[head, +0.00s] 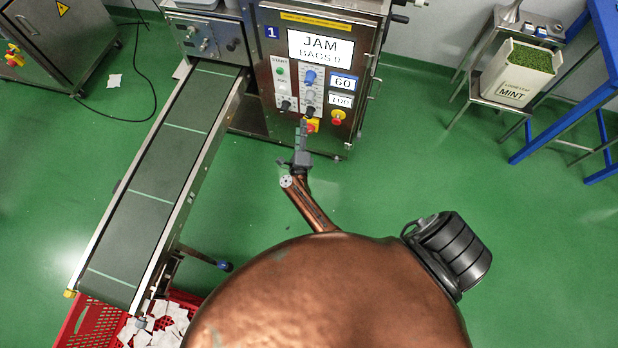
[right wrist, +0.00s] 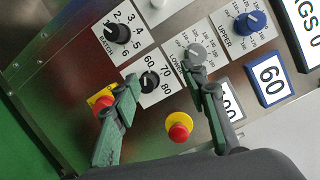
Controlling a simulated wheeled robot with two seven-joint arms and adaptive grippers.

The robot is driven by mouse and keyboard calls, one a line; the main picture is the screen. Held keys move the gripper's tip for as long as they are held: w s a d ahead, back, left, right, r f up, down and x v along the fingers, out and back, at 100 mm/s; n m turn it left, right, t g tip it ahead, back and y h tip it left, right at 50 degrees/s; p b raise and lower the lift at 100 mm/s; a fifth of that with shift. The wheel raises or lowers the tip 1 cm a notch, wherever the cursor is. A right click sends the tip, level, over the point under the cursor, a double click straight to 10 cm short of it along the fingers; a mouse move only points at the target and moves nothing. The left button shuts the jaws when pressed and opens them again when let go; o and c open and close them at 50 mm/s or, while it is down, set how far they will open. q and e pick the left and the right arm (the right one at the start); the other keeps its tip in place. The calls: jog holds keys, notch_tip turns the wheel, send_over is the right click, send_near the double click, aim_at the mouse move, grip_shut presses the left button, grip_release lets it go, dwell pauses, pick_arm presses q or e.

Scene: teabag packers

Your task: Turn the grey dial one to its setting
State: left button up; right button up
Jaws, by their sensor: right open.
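The grey dial (right wrist: 195,55) sits on the steel panel of machine 1 (head: 330,25), in the field marked LOWER; it also shows small in the head view (head: 309,95). My right gripper (right wrist: 163,77) is open in front of the panel, fingers spread and empty. The tip of its right-hand finger overlaps the lower edge of the grey dial in the right wrist view; whether they touch I cannot tell. A black dial (right wrist: 150,80) with a 60, 70, 80 scale shows between the fingers. In the head view the right gripper (head: 302,128) points up at the panel. My left gripper is not in view.
A red button on yellow (right wrist: 179,128) and another red button (right wrist: 103,106) sit close to the fingers.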

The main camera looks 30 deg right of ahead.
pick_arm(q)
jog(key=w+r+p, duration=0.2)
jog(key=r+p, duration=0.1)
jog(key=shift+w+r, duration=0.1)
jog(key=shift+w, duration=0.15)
pick_arm(e)
jog(key=s+a+f+n+y, duration=0.2)
jog(key=s+f+n+y, duration=0.2)
jog(key=s+f+n, duration=0.2)
jog(key=s+a+f+n+g+y, duration=0.1)
jog(key=s+a+f+n+y, duration=0.2)
jog(key=s+f+n, duration=0.3)
notch_tip(320, 180, down, 5)
jog(key=shift+s+f+n+y, duration=0.15)
jog(key=shift+n+y, duration=0.35)
jog(key=shift+n, duration=0.7)
